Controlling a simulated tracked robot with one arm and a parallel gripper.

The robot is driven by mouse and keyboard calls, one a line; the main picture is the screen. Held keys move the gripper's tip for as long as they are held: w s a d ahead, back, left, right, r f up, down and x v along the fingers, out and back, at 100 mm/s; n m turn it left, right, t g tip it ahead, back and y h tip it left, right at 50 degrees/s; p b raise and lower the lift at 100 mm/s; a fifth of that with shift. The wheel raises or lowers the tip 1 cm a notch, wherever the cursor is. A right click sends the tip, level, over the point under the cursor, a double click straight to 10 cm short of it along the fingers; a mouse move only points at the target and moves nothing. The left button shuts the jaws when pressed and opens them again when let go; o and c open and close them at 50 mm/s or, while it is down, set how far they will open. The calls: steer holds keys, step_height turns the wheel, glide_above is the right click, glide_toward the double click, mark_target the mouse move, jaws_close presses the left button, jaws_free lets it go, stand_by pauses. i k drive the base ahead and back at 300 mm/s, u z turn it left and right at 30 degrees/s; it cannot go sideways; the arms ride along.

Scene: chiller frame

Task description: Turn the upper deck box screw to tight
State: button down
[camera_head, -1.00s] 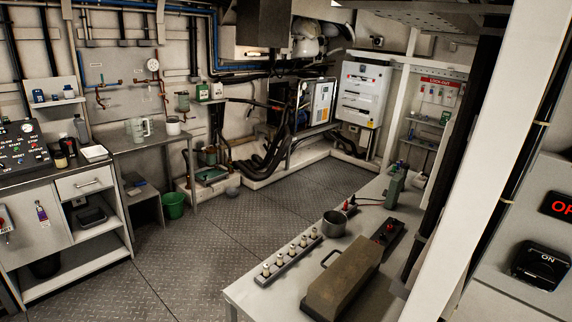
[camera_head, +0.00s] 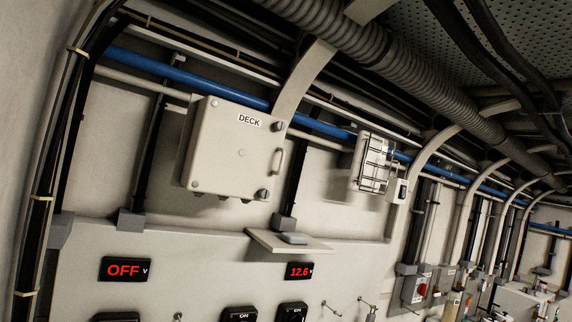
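The deck box (camera_head: 225,150) is a pale cream wall box labelled DECK, left of centre in the head camera view, tilted in the picture. Its door looks closed. The upper screw (camera_head: 280,126) is a dark knob at the door's upper right corner. A similar lower screw (camera_head: 262,194) sits at the lower right corner. A handle (camera_head: 277,161) is on the right side between them. The screws' exact turn is too small to tell. My gripper is not in view, and nothing touches the box.
A blue pipe (camera_head: 330,130) runs behind the box. A clear-fronted box (camera_head: 372,162) hangs to the right. Space before the box looks clear.

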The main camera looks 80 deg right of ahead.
mark_target(279, 126)
steer(key=z, duration=1.5)
steer(key=k, duration=0.85)
steer(key=z, duration=0.05)
steer(key=i, duration=0.8)
steer(key=u, duration=0.05)
